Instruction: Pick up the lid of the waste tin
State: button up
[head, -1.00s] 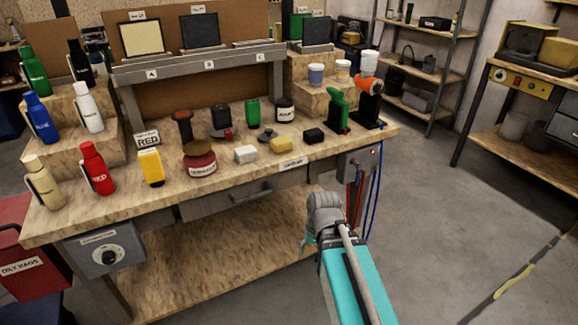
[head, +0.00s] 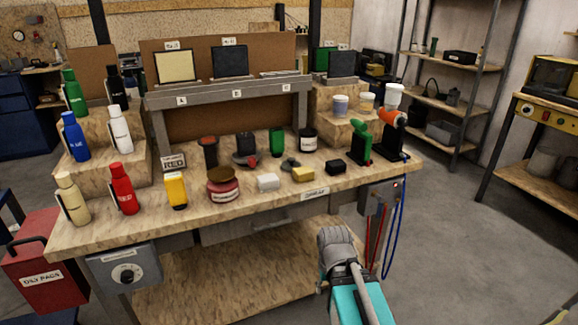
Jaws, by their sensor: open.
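A round red tin (head: 223,194) with a brown lid (head: 221,174) on top stands near the front edge of the workbench, in the middle left of the head view. Its white label is too small to read; it looks like the waste tin. My arm (head: 345,275), teal and grey, rises from the bottom of the view in front of the bench, to the right of the tin and well apart from it. My gripper's fingers cannot be made out.
The bench (head: 150,222) holds several bottles at left, a yellow container (head: 176,190), a white block (head: 268,182) and a yellow sponge (head: 303,174) near the tin. Open floor (head: 450,250) lies at right.

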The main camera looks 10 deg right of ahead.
aim_at(291, 164)
jog(key=u, duration=1.7)
jog(key=i, duration=0.35)
jog(key=z, duration=1.7)
